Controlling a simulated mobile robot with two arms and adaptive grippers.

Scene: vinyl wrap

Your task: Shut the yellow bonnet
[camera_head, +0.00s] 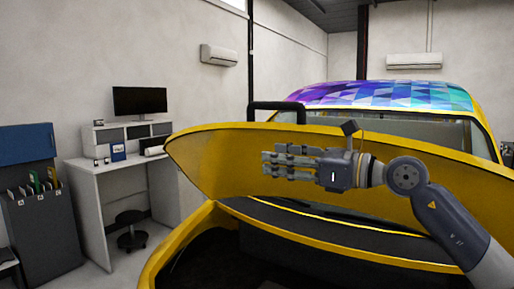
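The yellow bonnet (215,162) is raised over the front of the yellow car, with its inner side towards me. Below it the engine bay (215,255) is uncovered, with a dark interior and a yellow rim. My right gripper (268,164) is in front of the bonnet's inner side, with its fingers pointing left and spread apart. It holds nothing that I can see. I cannot tell whether it touches the bonnet. My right forearm hides part of the bonnet's right side. My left gripper is not in view.
The car's roof (390,95) has a blue and purple patterned wrap. A white desk (120,170) with a monitor (140,100) stands at the left, with a dark stool (131,238) by it. A grey and blue cabinet (35,215) is at the far left.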

